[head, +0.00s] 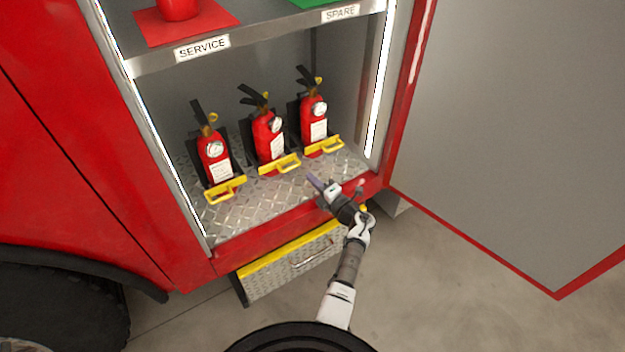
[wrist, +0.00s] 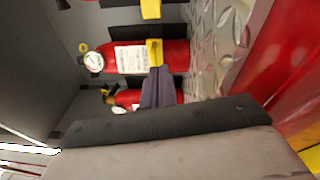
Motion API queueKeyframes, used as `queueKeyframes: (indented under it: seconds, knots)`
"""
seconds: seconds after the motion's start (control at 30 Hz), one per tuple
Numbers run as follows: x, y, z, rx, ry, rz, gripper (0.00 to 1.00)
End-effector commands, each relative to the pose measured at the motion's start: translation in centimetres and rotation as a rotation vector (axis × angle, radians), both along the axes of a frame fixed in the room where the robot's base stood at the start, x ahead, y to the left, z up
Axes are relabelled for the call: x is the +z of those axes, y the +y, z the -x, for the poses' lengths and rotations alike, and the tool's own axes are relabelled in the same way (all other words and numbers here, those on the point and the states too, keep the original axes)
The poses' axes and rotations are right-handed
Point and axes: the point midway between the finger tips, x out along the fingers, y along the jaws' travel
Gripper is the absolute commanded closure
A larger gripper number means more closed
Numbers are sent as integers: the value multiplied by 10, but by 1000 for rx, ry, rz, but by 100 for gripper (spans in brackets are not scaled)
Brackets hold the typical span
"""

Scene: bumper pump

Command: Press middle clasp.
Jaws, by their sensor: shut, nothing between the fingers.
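Three red extinguishers stand in a row on the compartment floor, each with a yellow clasp at its front. The middle clasp (head: 280,164) is on the middle extinguisher (head: 268,138). In the wrist view, which is turned sideways, the middle clasp (wrist: 154,53) seems to be the one just beyond my fingertips. My gripper (head: 312,180) is shut and empty, in front of the row and to the right of the middle clasp. In the wrist view my gripper (wrist: 158,72) partly hides the lower extinguisher (wrist: 128,98). I cannot tell whether the fingertips touch the clasp.
The left clasp (head: 225,190) and right clasp (head: 324,146) flank the middle one. A shelf (head: 262,37) crosses above. A bright light strip (head: 380,85) and an open grey door (head: 510,130) are on the right.

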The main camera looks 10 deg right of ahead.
Motion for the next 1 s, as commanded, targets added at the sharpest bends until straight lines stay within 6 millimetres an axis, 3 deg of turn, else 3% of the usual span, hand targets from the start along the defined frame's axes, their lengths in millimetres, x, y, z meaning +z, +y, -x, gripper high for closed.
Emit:
queueKeyframes:
  seconds: [0.03, 0.1, 0.4, 1.0]
  knots:
    - [-4, -20, -6, -12, -7, 2, 100]
    - [-5, -36, -10, -11, -7, 1, 100]
    - [-6, -82, -21, -7, -3, 0, 100]
    - [-5, -89, -23, -7, -2, -1, 100]
